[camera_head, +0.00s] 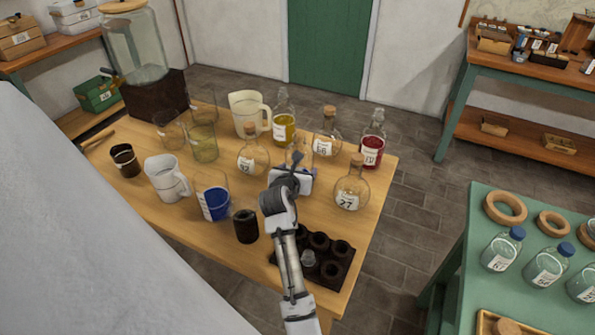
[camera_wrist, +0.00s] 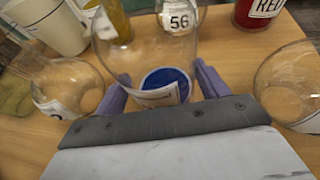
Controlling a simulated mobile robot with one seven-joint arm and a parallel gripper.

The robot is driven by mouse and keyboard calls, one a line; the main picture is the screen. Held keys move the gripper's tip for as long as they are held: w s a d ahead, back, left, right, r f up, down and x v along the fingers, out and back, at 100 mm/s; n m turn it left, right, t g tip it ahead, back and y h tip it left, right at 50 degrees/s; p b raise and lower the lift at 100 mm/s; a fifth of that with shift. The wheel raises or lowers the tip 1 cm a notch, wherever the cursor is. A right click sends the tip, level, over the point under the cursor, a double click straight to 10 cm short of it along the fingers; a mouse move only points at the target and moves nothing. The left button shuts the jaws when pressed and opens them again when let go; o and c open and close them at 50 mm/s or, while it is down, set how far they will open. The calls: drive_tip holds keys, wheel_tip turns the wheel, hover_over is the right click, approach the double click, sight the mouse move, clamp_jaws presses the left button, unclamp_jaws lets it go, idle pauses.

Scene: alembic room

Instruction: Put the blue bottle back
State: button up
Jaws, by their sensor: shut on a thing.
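In the wrist view, the blue bottle (camera_wrist: 166,77) is clear glass with blue at its bottom and a white label. It is between the purple fingers of my gripper (camera_wrist: 163,90), which is shut on it. In the head view, my gripper (camera_head: 303,172) is over the right part of the wooden table (camera_head: 130,180). The bottle's clear glass (camera_head: 298,152) shows just beyond it, and its blue part is hidden there. I cannot tell whether the bottle touches the table. A yellow bottle (camera_head: 284,128) and a red bottle (camera_head: 372,150) stand behind it.
Corked round flasks stand close by: one left (camera_head: 252,160), one right (camera_head: 350,190), one behind (camera_head: 327,143). A beaker with blue contents (camera_head: 214,204), a dark cup (camera_head: 246,226) and a dark holed rack (camera_head: 335,247) are nearer. A green table (camera_head: 480,215) stands right.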

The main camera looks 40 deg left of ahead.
drive_tip(key=o, duration=1.5)
drive_tip(key=shift+f, duration=0.1)
